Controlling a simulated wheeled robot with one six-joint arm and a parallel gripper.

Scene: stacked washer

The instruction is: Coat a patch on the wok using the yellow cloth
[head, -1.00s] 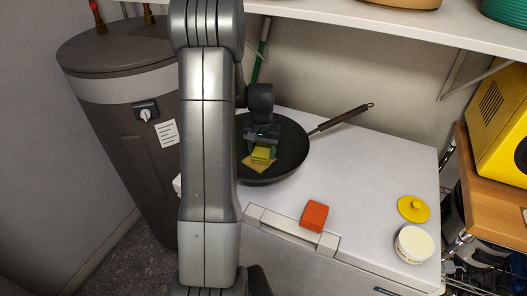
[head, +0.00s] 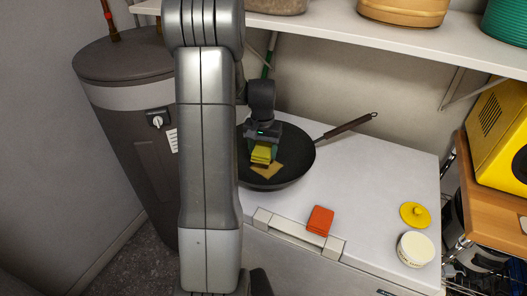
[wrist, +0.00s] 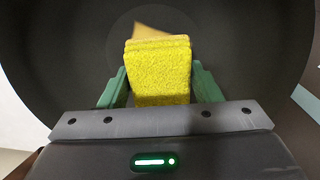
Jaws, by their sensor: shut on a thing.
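The dark wok (head: 297,165) sits on the white chest top with its brown handle pointing to the back right. My gripper (head: 262,152) is over the inside of the wok, shut on the yellow cloth (head: 261,155). In the wrist view the folded yellow cloth (wrist: 158,68) is held between two green fingers (wrist: 158,90). A tan patch (head: 267,171) shows on the wok's inner surface just below and in front of the cloth; part of it also shows beyond the cloth in the wrist view (wrist: 150,31). I cannot tell whether the cloth touches the wok.
An orange-red folded cloth (head: 320,220) lies at the chest's front edge. An open white tub (head: 415,249) and a yellow lid (head: 415,215) are at the right. A shelf (head: 370,40) overhangs the back. My arm hides the wok's left side.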

